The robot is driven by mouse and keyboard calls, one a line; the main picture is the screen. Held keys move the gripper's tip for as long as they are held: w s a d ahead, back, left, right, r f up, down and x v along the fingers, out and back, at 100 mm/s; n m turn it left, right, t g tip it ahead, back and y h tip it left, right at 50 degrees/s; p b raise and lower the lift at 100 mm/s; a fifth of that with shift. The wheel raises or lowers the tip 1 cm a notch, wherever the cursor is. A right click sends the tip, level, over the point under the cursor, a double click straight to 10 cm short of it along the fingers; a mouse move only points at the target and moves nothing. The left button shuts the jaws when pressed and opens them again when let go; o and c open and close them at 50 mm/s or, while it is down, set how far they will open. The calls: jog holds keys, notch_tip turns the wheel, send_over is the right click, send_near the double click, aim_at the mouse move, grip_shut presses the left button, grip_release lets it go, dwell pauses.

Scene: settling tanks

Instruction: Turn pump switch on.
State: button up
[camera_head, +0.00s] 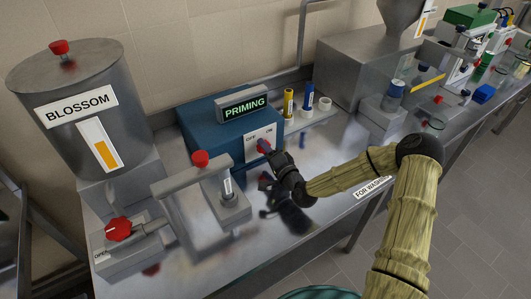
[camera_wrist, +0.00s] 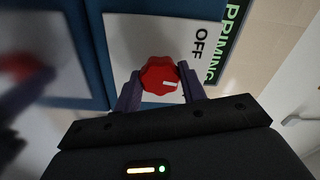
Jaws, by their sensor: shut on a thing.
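The pump is a blue box (camera_head: 200,140) on the steel bench in the head view, with a lit sign reading PRIMING (camera_head: 244,106) on top. Its white front plate (camera_head: 251,155) carries the words OFF and ON. The pump switch is a red knob (camera_wrist: 158,75) with a white mark, seen against the white plate in the wrist view. My gripper (camera_wrist: 160,92) has one dark purple finger on each side of the knob and is shut on it. In the head view my gripper (camera_head: 266,147) reaches the plate and mostly hides the knob.
A steel BLOSSOM tank (camera_head: 70,130) stands at the left. A red-knobbed lever fixture (camera_head: 205,190) and a red OPEN valve (camera_head: 118,229) stand in front of the pump. Yellow and blue vials (camera_head: 308,98) stand behind my gripper. More equipment lines the bench at right.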

jog(key=m+b, duration=0.1)
jog(key=m, duration=0.4)
jog(key=shift+f, duration=0.1)
dwell(0.4)
jog(key=o, duration=1)
jog(key=b+v, duration=0.2)
jog(key=v, duration=1.3)
jog(key=shift+d, duration=0.1)
jog(key=shift+d+r+m+p, duration=0.15)
jog(key=shift+r+m+p, duration=0.2)
jog(key=shift+p, duration=0.2)
jog(key=p+v, duration=0.1)
jog(key=p, duration=0.2)
jog(key=shift+s+d+f, duration=0.1)
jog(key=shift+s+d, duration=0.05)
jog(key=shift+s, duration=0.25)
jog(key=shift+s+d+f, duration=0.1)
jog(key=shift+s+f, duration=0.1)
